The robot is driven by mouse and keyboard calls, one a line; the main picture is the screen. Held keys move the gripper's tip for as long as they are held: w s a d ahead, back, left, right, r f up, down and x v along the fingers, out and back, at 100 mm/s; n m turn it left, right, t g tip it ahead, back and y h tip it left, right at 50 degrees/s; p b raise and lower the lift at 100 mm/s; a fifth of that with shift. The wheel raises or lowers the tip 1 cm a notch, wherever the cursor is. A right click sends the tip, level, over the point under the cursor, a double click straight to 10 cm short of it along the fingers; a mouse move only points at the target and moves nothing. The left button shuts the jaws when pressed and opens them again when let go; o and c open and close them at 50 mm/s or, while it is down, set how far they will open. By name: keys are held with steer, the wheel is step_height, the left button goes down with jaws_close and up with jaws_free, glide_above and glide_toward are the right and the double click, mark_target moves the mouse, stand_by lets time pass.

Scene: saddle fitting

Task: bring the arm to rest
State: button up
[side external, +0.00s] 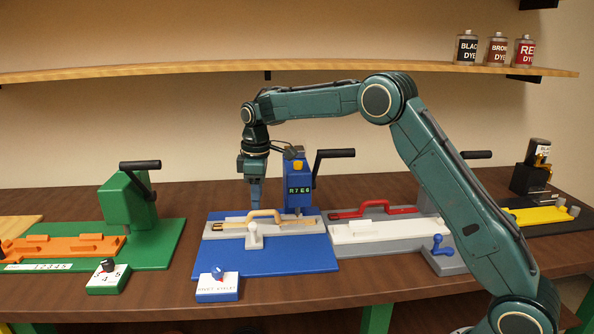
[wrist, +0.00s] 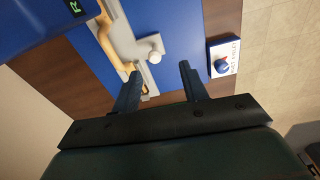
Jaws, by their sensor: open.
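My gripper (side external: 256,196) hangs pointing down above the left part of the blue station, over the back edge of its grey fixture (side external: 232,229). In the wrist view its two fingers (wrist: 158,82) are apart, with nothing between them. A tan strap-like piece with a raised loop (side external: 268,214) lies in the grey fixture, and it also shows in the wrist view (wrist: 107,40), beyond the left finger. A white knob (side external: 254,236) stands at the fixture's front. My arm arches over from the base at the lower right.
The blue press (side external: 298,180) with its black lever stands just right of my gripper. A dial box (side external: 218,286) sits in front. A green station (side external: 128,215) is at left, a white fixture with a red clamp (side external: 375,212) at right. A shelf (side external: 200,71) runs above.

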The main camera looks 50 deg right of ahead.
steer(key=s+a+r+m+t, duration=0.1)
steer(key=s+r+m, duration=0.1)
steer(key=s+r, duration=0.6)
steer(key=s+a+r+m+t, duration=0.15)
steer(key=s+r, duration=0.35)
steer(key=s, duration=0.6)
steer(key=s+f+m+t, duration=0.1)
steer(key=s+f+m, duration=0.1)
steer(key=s, duration=0.8)
steer(key=s+f+m+t, duration=0.1)
steer(key=s+m, duration=0.1)
steer(key=s, duration=0.8)
steer(key=shift+s+a+f, duration=0.25)
steer(key=shift+a+f, duration=0.1)
steer(key=shift+f, duration=0.05)
